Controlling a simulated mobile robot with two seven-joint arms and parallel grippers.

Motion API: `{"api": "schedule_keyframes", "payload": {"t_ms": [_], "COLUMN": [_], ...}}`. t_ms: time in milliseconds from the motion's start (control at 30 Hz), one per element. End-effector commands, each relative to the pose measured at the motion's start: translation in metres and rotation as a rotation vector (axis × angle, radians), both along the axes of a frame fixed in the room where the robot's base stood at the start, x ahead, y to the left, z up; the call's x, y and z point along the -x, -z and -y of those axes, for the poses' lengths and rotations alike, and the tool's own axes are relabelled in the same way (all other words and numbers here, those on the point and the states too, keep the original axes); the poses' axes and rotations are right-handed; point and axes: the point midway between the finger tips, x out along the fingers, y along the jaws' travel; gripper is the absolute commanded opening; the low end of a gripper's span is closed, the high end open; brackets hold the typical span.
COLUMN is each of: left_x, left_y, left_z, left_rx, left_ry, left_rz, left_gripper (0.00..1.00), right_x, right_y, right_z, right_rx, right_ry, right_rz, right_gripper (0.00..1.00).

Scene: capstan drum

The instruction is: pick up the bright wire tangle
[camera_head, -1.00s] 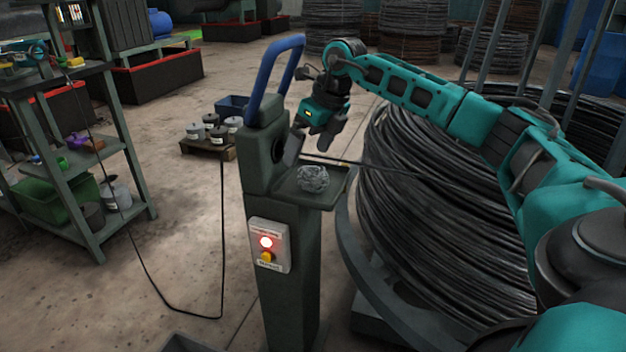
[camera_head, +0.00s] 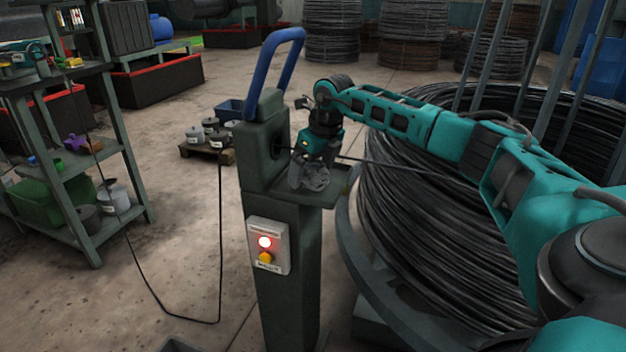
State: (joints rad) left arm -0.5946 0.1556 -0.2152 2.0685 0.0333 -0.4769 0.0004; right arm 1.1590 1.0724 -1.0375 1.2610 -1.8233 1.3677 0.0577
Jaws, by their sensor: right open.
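The bright wire tangle (camera_head: 314,178) is a small silvery clump on the dark shelf (camera_head: 328,197) of the green-grey post. My right gripper (camera_head: 308,172) points down at the tangle from above, with its fingers at the tangle's near and left side. The fingers are open. They overlap the tangle in the picture, and I cannot tell whether they touch it. Part of the tangle is hidden behind the fingers. My left gripper is not in view.
A blue lever handle (camera_head: 262,75) rises from the post's head, left of my right gripper. A dark wire runs from the post to the large wire coil (camera_head: 440,210) on the right, close to the gripper. A switch box (camera_head: 267,247) with a lit red lamp is on the post.

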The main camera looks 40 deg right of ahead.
Motion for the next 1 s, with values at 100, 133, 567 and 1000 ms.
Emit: {"api": "schedule_keyframes", "payload": {"t_ms": [100, 133, 567, 1000], "left_x": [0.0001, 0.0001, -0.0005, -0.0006], "left_y": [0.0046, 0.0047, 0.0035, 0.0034], "left_z": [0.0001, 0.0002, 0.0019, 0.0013], "left_rx": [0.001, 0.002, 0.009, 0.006], "left_ry": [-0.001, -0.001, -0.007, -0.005], "left_rz": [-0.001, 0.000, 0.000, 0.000], "left_gripper": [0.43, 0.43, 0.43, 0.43], "right_x": [-0.0029, -0.0033, -0.0036, -0.0035], "right_y": [0.0132, 0.0143, 0.0145, 0.0143], "right_z": [0.0005, 0.0005, 0.0006, 0.0006], "right_rx": [0.001, 0.001, 0.001, 0.000], "right_ry": [0.001, 0.001, 0.001, 0.001], "right_rz": [-0.001, -0.001, -0.001, -0.001], "right_gripper": [0.99, 0.99, 0.81, 0.39]}}
